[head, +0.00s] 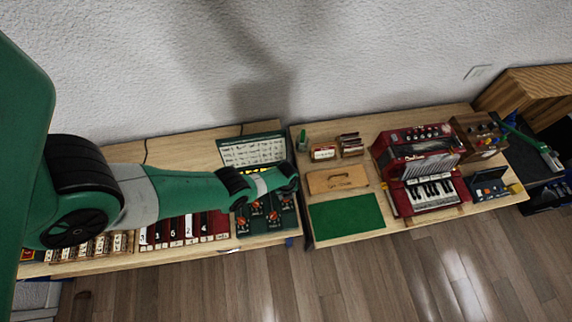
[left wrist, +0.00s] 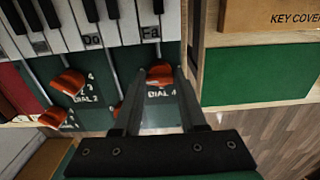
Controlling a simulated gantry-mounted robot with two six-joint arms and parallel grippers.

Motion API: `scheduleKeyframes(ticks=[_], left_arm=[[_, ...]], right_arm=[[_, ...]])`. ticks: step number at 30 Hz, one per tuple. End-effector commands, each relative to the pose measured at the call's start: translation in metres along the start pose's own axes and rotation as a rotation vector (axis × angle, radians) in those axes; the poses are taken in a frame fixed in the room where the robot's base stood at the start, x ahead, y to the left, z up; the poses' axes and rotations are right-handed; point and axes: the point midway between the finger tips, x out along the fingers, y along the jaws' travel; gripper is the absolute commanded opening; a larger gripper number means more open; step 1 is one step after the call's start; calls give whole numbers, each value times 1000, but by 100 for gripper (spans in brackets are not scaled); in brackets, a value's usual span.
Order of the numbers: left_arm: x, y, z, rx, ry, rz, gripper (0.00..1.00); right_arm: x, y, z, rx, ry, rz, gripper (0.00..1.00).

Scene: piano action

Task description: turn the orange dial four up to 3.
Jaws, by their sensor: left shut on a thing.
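The orange dial four (left wrist: 159,74) is in the left wrist view, on a dark green panel (left wrist: 150,121) just above the printed label DIAL 4. My left gripper (left wrist: 160,84) is shut on the dial, with one finger on each side of it. The fingers hide part of the dial and its numbers, so I cannot read its setting. In the head view my left gripper (head: 289,184) reaches over the panel (head: 262,228) from the left, and its tips are too small to make out.
Other orange dials (left wrist: 68,82) sit left of dial four, with thin rods running up toward piano keys (left wrist: 95,30). A KEY COVER box (left wrist: 270,15) and a green mat (head: 346,215) lie on the neighbouring table, across a gap. A red keyboard instrument (head: 425,190) stands farther right.

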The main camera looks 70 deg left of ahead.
Motion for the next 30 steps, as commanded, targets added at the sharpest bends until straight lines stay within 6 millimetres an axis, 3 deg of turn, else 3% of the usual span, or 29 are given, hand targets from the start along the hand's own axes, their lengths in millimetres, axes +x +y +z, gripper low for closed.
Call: scheduleKeyframes(ticks=[11, 30], left_arm=[[0, 0, 0, -120, 0, 0, 0], [0, 0, 0, -693, 0, 0, 0]], right_arm=[[0, 0, 0, 0, 0, 0, 50], [0, 0, 0, 0, 0, 0, 50]])
